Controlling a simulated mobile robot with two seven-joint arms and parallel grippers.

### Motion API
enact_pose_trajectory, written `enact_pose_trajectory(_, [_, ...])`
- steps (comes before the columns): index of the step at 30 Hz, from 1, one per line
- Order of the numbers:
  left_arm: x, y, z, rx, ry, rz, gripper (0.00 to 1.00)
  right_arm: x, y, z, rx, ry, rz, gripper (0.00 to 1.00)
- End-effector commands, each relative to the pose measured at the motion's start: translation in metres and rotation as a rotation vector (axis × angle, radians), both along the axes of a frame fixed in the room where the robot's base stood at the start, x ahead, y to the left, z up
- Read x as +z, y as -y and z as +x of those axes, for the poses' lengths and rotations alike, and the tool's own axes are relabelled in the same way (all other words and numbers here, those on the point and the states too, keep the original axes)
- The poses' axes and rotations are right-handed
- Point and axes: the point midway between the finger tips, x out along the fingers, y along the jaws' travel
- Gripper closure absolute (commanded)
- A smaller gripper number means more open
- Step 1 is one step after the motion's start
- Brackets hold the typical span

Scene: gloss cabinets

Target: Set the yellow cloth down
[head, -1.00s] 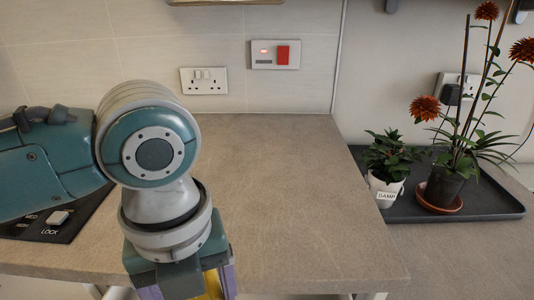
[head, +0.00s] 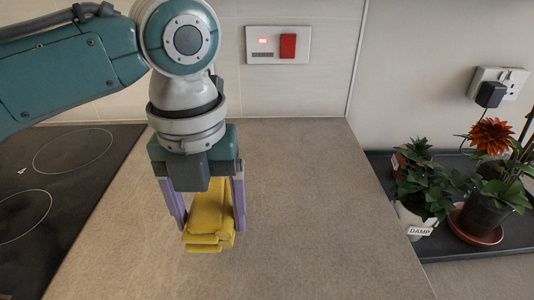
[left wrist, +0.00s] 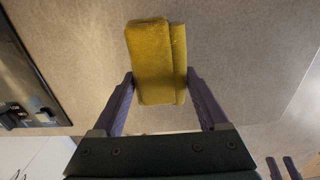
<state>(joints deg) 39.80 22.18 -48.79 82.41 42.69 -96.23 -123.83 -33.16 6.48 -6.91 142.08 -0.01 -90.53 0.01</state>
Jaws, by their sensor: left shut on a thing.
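The yellow cloth (head: 209,215) is a folded, layered bundle between the two purple fingers of my left gripper (head: 211,222). The gripper points down over the worktop and is shut on the cloth. In the left wrist view the cloth (left wrist: 154,62) sits between the fingertips and sticks out beyond them. The worktop (head: 310,220) is beige and bare beneath it. I cannot tell whether the cloth touches it. My right gripper (left wrist: 280,167) shows only as two small purple fingers at the lower right of the left wrist view, apart with nothing between them.
A black hob (head: 65,165) lies to the left of the worktop. A dark tray (head: 468,245) with potted plants (head: 425,185) stands to the right. Sockets and a red switch (head: 288,46) are on the back wall. The worktop's middle and right are clear.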

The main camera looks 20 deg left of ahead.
Motion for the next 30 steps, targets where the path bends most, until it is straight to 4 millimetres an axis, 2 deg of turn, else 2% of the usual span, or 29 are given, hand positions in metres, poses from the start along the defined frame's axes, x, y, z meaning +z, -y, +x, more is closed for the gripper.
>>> enact_pose_trajectory(11, [-0.049,0.0,-0.001,0.001,-0.001,0.001,0.75,-0.009,0.003,-0.002,0.007,-0.004,-0.012,0.56])
enact_pose_trajectory(23, [-0.055,0.0,0.0,0.0,0.002,0.001,0.75,-0.011,0.003,-0.001,0.006,-0.003,-0.011,0.56])
enact_pose_trajectory(24, [-0.056,0.0,0.0,0.0,0.002,0.001,0.22,-0.011,0.003,-0.001,0.006,-0.004,-0.01,0.56])
enact_pose_trajectory(30, [-0.055,0.0,0.0,0.0,0.002,0.001,0.0,-0.01,0.002,-0.001,0.003,-0.002,-0.006,0.56])
